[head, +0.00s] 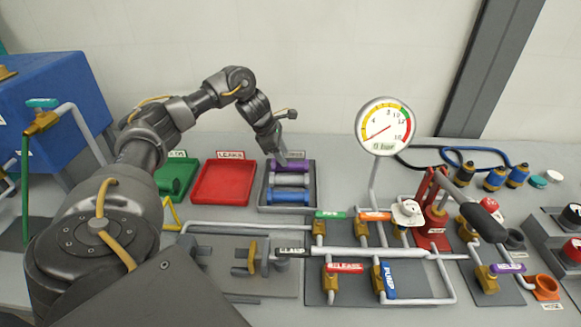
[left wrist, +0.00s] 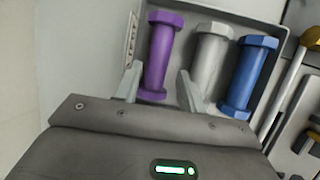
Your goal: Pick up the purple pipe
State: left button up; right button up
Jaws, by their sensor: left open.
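The purple pipe (head: 298,166) lies at the back of a grey tray (head: 262,197), beside a silver pipe (head: 290,179) and a blue pipe (head: 290,195). It is a short bar with wide hexagonal ends, and my gripper hides part of it in the head view. My left gripper (head: 281,156) is at the tray's back edge, over the purple pipe's left end. In the left wrist view, the open fingers (left wrist: 159,88) stand on either side of the near end of the purple pipe (left wrist: 162,48), with the right finger between it and the silver pipe (left wrist: 208,58). My right gripper is not in view.
A red tray (head: 223,183) and a green tray (head: 177,178) stand left of the grey tray. A gauge (head: 385,127) on a stalk and valve pipework (head: 345,252) are to the right. A blue box (head: 50,100) is far left. The wall is close behind.

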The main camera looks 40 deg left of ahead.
aim_at(290, 166)
pick_arm(q)
jog(key=p+x, duration=0.1)
jog(key=x, duration=0.3)
jog(key=shift+w+a+f+p, duration=0.1)
jog(key=shift+a+f+p, duration=0.05)
jog(key=shift+f+p, duration=0.25)
jog(key=shift+w+f, duration=0.1)
jog(key=shift+f, duration=0.15)
jog(key=shift+c, duration=0.3)
grip_shut()
